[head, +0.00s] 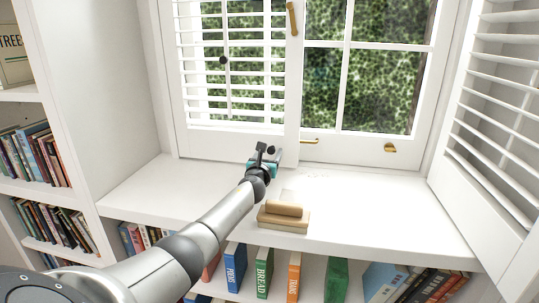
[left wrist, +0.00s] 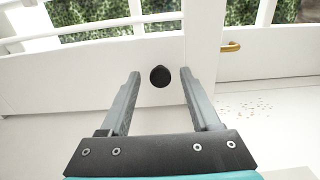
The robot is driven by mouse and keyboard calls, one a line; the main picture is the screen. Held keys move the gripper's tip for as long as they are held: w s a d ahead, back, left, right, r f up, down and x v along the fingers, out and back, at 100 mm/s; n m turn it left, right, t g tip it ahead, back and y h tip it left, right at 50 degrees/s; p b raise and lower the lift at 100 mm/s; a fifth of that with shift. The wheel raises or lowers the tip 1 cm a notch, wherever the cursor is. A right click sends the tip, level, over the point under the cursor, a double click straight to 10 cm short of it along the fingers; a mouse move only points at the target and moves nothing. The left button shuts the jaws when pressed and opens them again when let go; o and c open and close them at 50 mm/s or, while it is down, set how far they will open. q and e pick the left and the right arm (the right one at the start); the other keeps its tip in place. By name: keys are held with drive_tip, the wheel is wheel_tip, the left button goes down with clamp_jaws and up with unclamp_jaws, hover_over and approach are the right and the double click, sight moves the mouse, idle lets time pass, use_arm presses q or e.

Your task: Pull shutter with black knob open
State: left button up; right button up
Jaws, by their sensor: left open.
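The white louvered shutter (head: 232,141) stands closed over the left part of the window. Its bottom rail also shows in the left wrist view (left wrist: 90,80). A round black knob (left wrist: 160,76) sits on that rail, near its right end. My left gripper (head: 266,152) is in front of the rail's lower right part. In the left wrist view its two grey fingers (left wrist: 160,74) are open, with the knob in the gap between the tips and clear space on both sides. I cannot tell how deep the knob lies between them. My right gripper is out of view.
A second louvered shutter (head: 507,120) stands swung out at the right. Brass fittings (head: 390,148) are on the window.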

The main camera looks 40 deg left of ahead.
use_arm(q)
clamp_jaws()
idle(0.4)
idle(0.9)
